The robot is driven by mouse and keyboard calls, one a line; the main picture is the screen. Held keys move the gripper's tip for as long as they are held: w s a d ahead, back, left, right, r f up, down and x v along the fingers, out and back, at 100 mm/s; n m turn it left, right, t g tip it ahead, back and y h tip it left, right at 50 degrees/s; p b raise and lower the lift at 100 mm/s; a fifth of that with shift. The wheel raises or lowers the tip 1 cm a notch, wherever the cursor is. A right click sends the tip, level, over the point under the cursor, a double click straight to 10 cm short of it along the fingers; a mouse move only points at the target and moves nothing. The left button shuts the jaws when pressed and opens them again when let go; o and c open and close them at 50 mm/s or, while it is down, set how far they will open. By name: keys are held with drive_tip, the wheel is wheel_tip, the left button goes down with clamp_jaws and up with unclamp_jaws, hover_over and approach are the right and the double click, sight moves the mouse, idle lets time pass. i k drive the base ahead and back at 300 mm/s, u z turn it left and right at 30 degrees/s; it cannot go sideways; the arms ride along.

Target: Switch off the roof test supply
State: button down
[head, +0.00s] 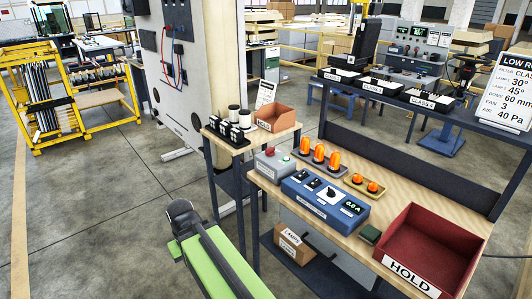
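A blue supply box (325,203) stands on the wooden workbench (335,240). Its top carries small black switches, a white panel with a dark knob (332,193), and a dark display (353,207) with white digits too small to read surely. The label on its front is too small to read. The switch positions cannot be made out. My green and dark arm shows at the bottom, apart from the bench; my gripper's fingers are not visible.
Orange lamps (319,152) stand in a tray behind the blue box, with shorter ones (372,187) to their right. A red HOLD bin (435,245) fills the right front. A small side table (250,137) stands left. Open floor (100,220) lies left.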

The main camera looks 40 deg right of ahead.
sight(269, 152)
drive_tip(key=u, duration=0.95)
drive_tip(key=k, duration=0.75)
drive_tip(key=z, duration=0.7)
drive_tip(key=i, duration=1)
drive_tip(key=u, duration=0.05)
